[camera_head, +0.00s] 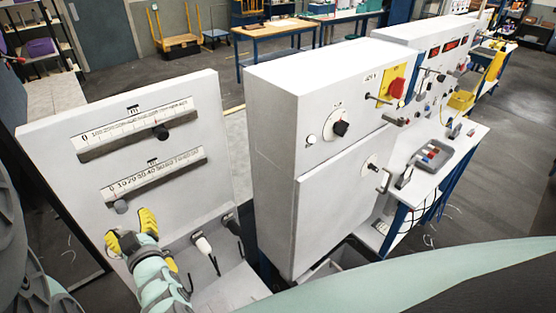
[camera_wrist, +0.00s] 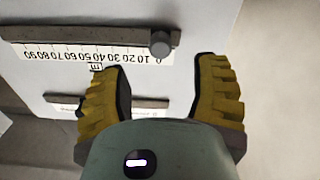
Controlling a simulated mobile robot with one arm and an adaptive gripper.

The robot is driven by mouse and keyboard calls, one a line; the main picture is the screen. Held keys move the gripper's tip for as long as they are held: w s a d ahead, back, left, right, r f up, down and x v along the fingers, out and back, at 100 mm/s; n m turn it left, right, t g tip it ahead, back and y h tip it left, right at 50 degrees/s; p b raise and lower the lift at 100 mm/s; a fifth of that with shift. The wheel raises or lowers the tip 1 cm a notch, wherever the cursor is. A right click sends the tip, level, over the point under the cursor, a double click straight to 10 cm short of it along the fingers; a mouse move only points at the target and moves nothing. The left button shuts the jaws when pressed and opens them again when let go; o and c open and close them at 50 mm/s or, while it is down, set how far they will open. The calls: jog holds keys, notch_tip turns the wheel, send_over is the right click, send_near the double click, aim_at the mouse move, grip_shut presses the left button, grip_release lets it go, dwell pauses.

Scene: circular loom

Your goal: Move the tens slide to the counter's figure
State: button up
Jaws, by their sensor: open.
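The tens slide is the lower scale (camera_head: 155,176) on the white panel, marked 0, 10, 20 and up. Its grey knob (camera_head: 121,207) stands at the 0 end. In the wrist view the scale (camera_wrist: 80,54) appears upside down, with the knob (camera_wrist: 160,43) by the 0. My gripper (camera_head: 130,232) is open, with yellow fingers, just below the knob in the head view. In the wrist view the knob shows between and beyond the fingertips (camera_wrist: 161,62), with nothing held. The counter's red displays (camera_head: 433,52) are on the far cabinet, too small to read.
Above is the hundreds slide (camera_head: 135,125), its dark knob (camera_head: 161,132) right of the middle. Below the panel, handles (camera_head: 202,243) stick up to my gripper's right. A large white cabinet (camera_head: 270,140) stands right of the panel. A bench holds a grey tray (camera_head: 432,155).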

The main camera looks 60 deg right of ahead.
aim_at(123, 210)
jog(key=shift+b+x, duration=0.3)
jog(key=shift+x, duration=3.2)
jog(key=shift+f, duration=0.1)
grip_shut()
